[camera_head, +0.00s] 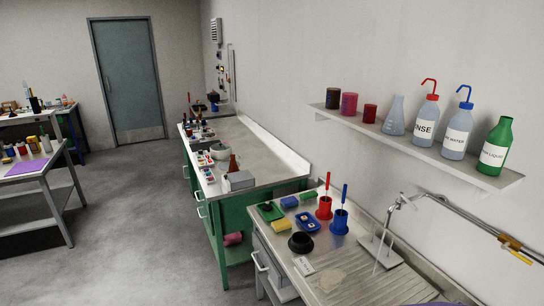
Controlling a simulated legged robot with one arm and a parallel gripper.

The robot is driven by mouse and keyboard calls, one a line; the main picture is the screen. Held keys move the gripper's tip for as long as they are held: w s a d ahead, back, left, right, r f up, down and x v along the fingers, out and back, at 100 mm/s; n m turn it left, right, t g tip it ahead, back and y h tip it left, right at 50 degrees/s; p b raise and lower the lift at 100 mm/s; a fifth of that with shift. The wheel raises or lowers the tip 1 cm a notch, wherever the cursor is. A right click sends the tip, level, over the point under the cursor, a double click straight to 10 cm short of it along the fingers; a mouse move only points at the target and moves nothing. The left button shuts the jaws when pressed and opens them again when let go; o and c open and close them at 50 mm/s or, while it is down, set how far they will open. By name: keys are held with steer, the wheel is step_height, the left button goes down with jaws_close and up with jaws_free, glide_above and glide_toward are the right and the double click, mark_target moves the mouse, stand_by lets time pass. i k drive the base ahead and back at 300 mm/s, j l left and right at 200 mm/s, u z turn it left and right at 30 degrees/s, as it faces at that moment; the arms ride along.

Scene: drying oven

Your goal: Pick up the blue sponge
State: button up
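A small blue block that looks like the blue sponge (289,202) lies near the far end of the sink counter (360,288). It sits between a green tray (265,207) on its left and a green block (308,196) on its right. A yellow block (281,226) lies nearer, and a blue tray (314,228) holding small items is to the right. My gripper is not in view.
A red cup (324,210) and a blue cup (339,224) with brushes stand right of the sponge. A black bowl (301,243) is nearer. Grey floor (130,240) is open left.

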mark_target(288, 202)
steer(key=i+j+z, duration=0.3)
steer(key=i+j, duration=0.3)
steer(key=i, duration=0.15)
steer(key=i+j+z, duration=0.15)
steer(key=i+j, duration=0.15)
steer(key=i+j+z, duration=0.2)
steer(key=i+j, duration=0.15)
steer(key=i+j+z, duration=0.15)
steer(key=i+j, duration=0.15)
steer(key=j, duration=0.2)
steer(key=i+j+z, duration=0.15)
steer(key=j, duration=0.3)
steer(key=i+j+z, duration=0.15)
steer(key=i+j, duration=0.2)
steer(key=j, duration=0.15)
